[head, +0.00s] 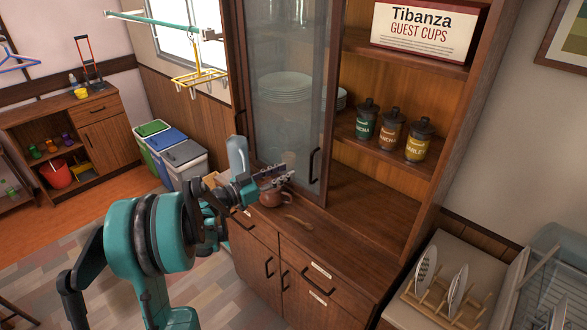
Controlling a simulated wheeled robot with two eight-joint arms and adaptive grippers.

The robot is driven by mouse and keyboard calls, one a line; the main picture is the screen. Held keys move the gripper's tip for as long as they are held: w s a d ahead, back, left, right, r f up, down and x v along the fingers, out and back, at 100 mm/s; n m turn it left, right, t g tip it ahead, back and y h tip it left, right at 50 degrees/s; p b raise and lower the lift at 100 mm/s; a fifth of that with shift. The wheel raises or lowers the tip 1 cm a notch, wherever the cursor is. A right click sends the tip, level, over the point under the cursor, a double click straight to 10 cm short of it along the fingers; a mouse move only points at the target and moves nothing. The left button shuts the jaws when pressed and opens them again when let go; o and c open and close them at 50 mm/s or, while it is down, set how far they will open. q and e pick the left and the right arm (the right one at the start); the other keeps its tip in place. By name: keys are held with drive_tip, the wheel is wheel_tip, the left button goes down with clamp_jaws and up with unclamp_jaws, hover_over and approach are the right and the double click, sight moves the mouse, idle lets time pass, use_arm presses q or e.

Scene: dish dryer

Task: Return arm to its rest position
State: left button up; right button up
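My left arm (165,235) comes in from the lower left and reaches to the wooden cabinet. My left gripper (284,174) is at the counter of the cabinet, in front of the glass door. Its two fingers look apart, with nothing visible between them. A brown mug or teapot (272,196) stands on the counter just below the fingers and is partly covered by the gripper. Whether they touch cannot be told. My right gripper is not in view.
The glass door (288,95) stands right behind my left gripper, with plates (283,88) seen through it. A wooden spoon (299,222) lies on the counter. Labelled jars (392,137) stand on a shelf at right. A dish rack (445,290) is at lower right. Bins (184,152) stand left.

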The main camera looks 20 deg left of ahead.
use_arm(q)
drive_tip(key=shift+s+a, duration=0.1)
drive_tip(key=shift+s, duration=0.1)
idle(0.4)
drive_tip(key=s+d+f+n+g+y, duration=0.1)
drive_tip(key=s+d+g, duration=0.2)
drive_tip(key=s+d, duration=0.35)
drive_tip(key=s+d+f+n+g+y, duration=0.1)
drive_tip(key=s+d+g, duration=0.2)
drive_tip(key=d, duration=0.7)
drive_tip(key=s+f+n+g+y, duration=0.1)
drive_tip(key=s+f+n+y, duration=0.1)
drive_tip(key=s, duration=0.7)
drive_tip(key=s+f+n+g+y, duration=0.1)
drive_tip(key=s+f+y, duration=0.2)
drive_tip(key=s, duration=0.5)
drive_tip(key=shift+s+d+f+n+g+y, duration=0.3)
drive_tip(key=shift+s+d+n+y, duration=0.1)
drive_tip(key=shift+y, duration=0.5)
